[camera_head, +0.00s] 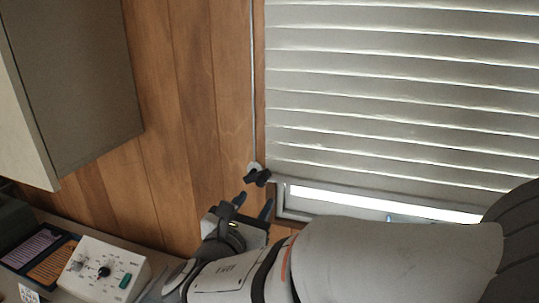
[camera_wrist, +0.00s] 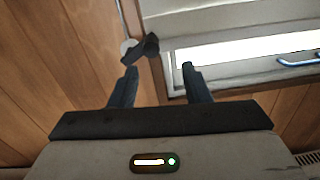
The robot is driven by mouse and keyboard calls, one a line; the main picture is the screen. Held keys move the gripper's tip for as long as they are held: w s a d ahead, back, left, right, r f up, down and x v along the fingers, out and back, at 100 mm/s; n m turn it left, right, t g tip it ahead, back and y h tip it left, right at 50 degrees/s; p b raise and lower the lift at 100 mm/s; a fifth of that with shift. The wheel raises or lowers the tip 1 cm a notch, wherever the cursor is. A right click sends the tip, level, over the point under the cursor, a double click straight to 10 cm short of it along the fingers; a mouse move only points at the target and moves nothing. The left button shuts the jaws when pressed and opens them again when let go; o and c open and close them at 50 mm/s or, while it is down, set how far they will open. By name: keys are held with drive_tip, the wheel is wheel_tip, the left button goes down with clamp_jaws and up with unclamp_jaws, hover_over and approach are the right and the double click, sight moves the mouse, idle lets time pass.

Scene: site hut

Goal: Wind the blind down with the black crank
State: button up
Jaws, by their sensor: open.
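The black crank (camera_head: 258,177) sits on a pale round mount on the wood wall, at the blind's lower left corner. In the wrist view the crank (camera_wrist: 140,50) is ahead of the fingertips, nearer the left finger. The slatted blind (camera_head: 400,100) hangs over most of the window, with a bright strip of glass below its bottom rail. My gripper (camera_head: 254,203) is open and empty, just below the crank in the head view. It also shows in the wrist view (camera_wrist: 159,70), with a gap between its fingers. I see no contact with the crank.
The window frame (camera_head: 295,205) stands right of the gripper, with a blue handle (camera_wrist: 298,61) on it. A grey cabinet (camera_head: 75,75) hangs at upper left. A white control box (camera_head: 100,270) with a black knob stands at lower left. The wood wall (camera_head: 190,110) is bare between them.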

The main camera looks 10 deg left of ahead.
sight(258, 186)
drive_tip(key=shift+w+a+r+n+y, duration=0.25)
drive_tip(key=shift+a+r+n+y, duration=0.05)
drive_tip(key=shift+a+r, duration=0.2)
drive_tip(key=w, duration=0.2)
drive_tip(key=w+p, duration=0.1)
drive_tip(key=w, duration=0.4)
drive_tip(key=shift+d+f+p, duration=0.1)
drive_tip(key=shift+d+p, duration=0.2)
drive_tip(key=shift+d, duration=0.05)
drive_tip(key=shift+c, duration=0.2)
clamp_jaws()
